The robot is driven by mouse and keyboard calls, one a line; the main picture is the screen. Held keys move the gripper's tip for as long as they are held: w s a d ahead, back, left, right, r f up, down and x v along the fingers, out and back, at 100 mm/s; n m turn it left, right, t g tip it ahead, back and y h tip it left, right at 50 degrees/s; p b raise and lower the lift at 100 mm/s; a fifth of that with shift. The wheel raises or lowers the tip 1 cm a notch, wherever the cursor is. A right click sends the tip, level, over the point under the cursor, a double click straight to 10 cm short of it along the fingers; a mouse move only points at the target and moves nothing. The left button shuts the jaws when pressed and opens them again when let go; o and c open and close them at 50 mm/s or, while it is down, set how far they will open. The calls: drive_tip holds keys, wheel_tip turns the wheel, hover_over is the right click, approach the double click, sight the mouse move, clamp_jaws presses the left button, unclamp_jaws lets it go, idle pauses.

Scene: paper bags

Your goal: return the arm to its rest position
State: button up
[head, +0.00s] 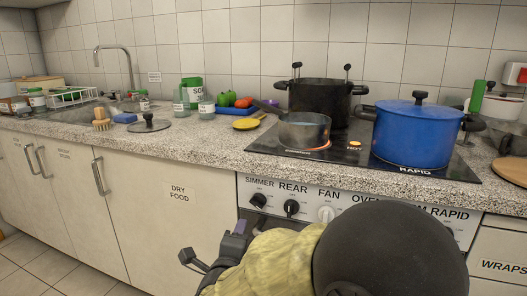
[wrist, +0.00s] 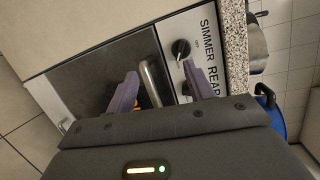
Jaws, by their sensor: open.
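My gripper (head: 213,260) shows at the bottom middle of the head view, low in front of the cabinets and the stove front, behind my arm's yellow sleeve. In the wrist view its two purple fingers (wrist: 162,92) stand wide apart with nothing held between them. Beyond the fingers are the oven door and its metal handle (wrist: 153,83). Whether a finger touches the handle cannot be told. Part of the gripper is hidden by my arm in the head view.
On the hob (head: 348,156) stand a small pan (head: 304,130), a black pot (head: 320,97) and a blue pot (head: 416,134). The counter edge (head: 215,151) runs above the gripper. Control knobs (head: 291,208) stick out from the stove front. Floor (head: 75,278) shows free at lower left.

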drive_tip(key=s+d+f+n+g+y+p, duration=0.1)
drive_tip(key=s+d+f+n+g+p, duration=0.3)
drive_tip(key=s+d+n+g, duration=0.5)
drive_tip(key=s+d+f+n+g+p, duration=0.4)
drive_tip(key=s+d+n, duration=0.3)
drive_tip(key=d+n, duration=0.55)
wheel_tip(320, 180, up, 38)
drive_tip(key=p, duration=3.7)
drive_tip(key=shift+w+m+g, duration=0.25)
drive_tip(key=shift+m+g, duration=0.05)
drive_tip(key=shift+m, duration=0.15)
